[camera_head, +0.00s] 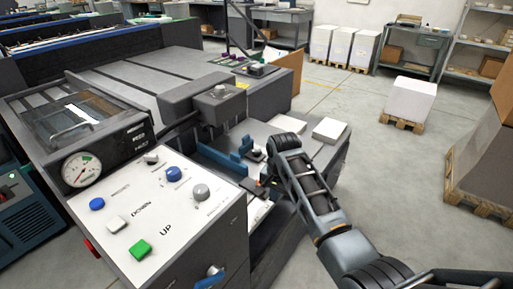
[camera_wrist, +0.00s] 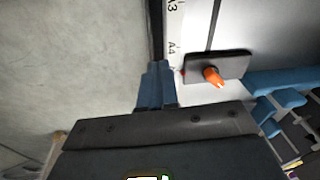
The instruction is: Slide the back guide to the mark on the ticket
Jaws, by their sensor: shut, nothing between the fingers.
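My gripper (camera_wrist: 155,85) is shut and empty in the wrist view. Its blue-grey fingertips are beside the lower end of a white scale strip (camera_wrist: 174,30) marked A3 and A4. Just right of them is a dark block (camera_wrist: 235,64) with an orange knob (camera_wrist: 213,76); a small red tip shows at its left end, below the A4 mark. The fingers look apart from the block. Blue guide parts (camera_wrist: 285,98) show at the right, and a blue guide (camera_head: 226,162) stands on the machine bed in the head view. I cannot make out which part is the back guide, or a ticket.
A white control panel (camera_head: 160,200) with coloured buttons and a gauge is at the front left. A dark housing (camera_head: 218,103) overhangs the bed. White paper stacks (camera_head: 328,129) lie on the bed's right side. The floor to the right is open, with a loaded pallet (camera_head: 410,100).

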